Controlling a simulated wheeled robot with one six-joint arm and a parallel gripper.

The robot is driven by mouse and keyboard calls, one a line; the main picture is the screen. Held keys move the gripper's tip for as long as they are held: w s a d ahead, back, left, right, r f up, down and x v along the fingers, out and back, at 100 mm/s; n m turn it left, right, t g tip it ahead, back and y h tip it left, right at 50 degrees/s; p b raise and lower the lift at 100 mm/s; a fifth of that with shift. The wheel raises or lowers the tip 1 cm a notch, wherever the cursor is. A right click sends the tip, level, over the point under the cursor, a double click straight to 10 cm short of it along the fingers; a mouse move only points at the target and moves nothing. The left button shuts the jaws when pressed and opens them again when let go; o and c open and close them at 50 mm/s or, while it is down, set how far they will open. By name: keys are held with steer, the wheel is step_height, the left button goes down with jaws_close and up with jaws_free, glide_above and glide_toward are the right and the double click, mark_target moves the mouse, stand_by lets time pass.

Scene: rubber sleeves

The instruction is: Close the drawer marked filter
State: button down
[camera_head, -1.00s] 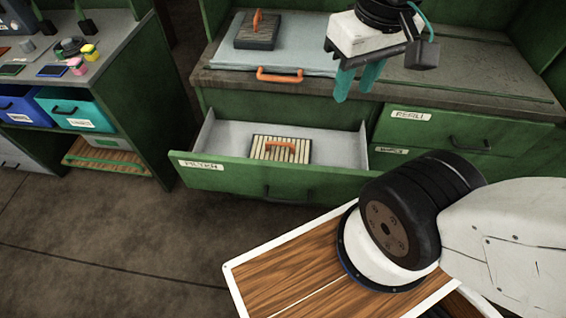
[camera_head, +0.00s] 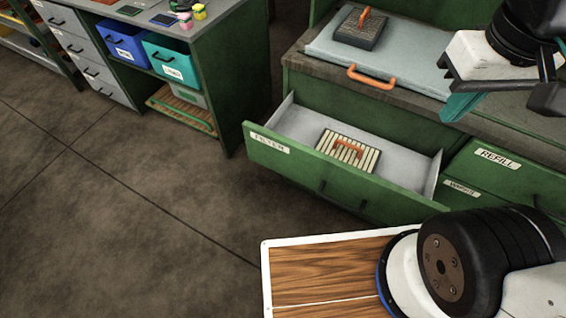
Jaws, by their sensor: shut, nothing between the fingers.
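The green drawer marked filter (camera_head: 290,160) stands pulled out from the green workbench, with its white label at the left end of the front and a dark handle at the middle. A slatted filter block (camera_head: 347,151) with an orange handle lies inside on the pale drawer floor. My gripper (camera_head: 461,106) is at the upper right, above the worktop edge and to the right of the open drawer. Its teal fingers are shut, pointing down, touching nothing that I can make out. Part of the fingers is hidden.
A grey tray (camera_head: 325,50) with an orange handle and a dark block (camera_head: 361,30) lies on the worktop. A drawer marked refill (camera_head: 515,170) is shut at right. Blue (camera_head: 124,40) and teal (camera_head: 172,62) bins sit in the left bench. The floor (camera_head: 130,200) at left is clear.

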steer(key=w+a+f+n+t+h, duration=0.3)
steer(key=a+f+n+h, duration=0.1)
steer(key=a+f+n, duration=1.1)
steer(key=w+a+f+n+t+h, duration=0.35)
steer(key=a+f+n, duration=0.75)
steer(key=a+f, duration=0.65)
steer(key=n+t, duration=0.2)
steer(key=n, duration=0.1)
glide_toward(259, 154)
steer(key=shift+y, duration=0.35)
steer(key=x, duration=0.5)
steer(key=shift+s+d+f, duration=0.2)
steer(key=shift+d, duration=0.1)
steer(key=shift+w+d, duration=0.35)
steer(key=shift+w, duration=0.2)
steer(key=shift+w, duration=0.1)
